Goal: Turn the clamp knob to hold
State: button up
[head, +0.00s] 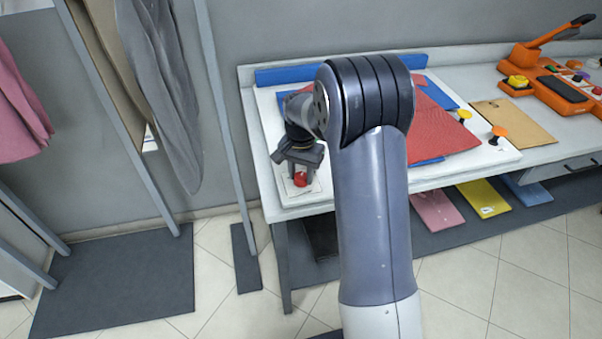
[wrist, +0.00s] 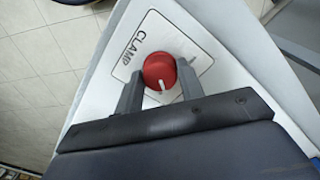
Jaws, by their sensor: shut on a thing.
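The red clamp knob (wrist: 160,71) sits on a white label plate (wrist: 192,42) marked "CLAMP" at the corner of the white board. A white pointer line on the knob points toward my gripper in the wrist view. My gripper (wrist: 158,84) has one finger on each side of the knob and is shut on it. In the head view, the knob (head: 300,179) shows below my gripper (head: 299,172) at the near left corner of the board. The label's other markings are too small or hidden to read.
The white board (head: 500,157) lies on the table with a red cloth (head: 440,125) and blue bars (head: 285,75). Yellow (head: 464,115) and orange (head: 499,131) knobs stand at its right. An orange press (head: 560,90) stands farther right. Garments (head: 160,90) hang at left.

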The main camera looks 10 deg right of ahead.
aim_at(301, 175)
jog(key=shift+m, duration=0.8)
jog(key=o, duration=1)
notch_tip(301, 175, up, 11)
jog(key=shift+f+b, duration=0.1)
jog(key=shift+b, duration=0.2)
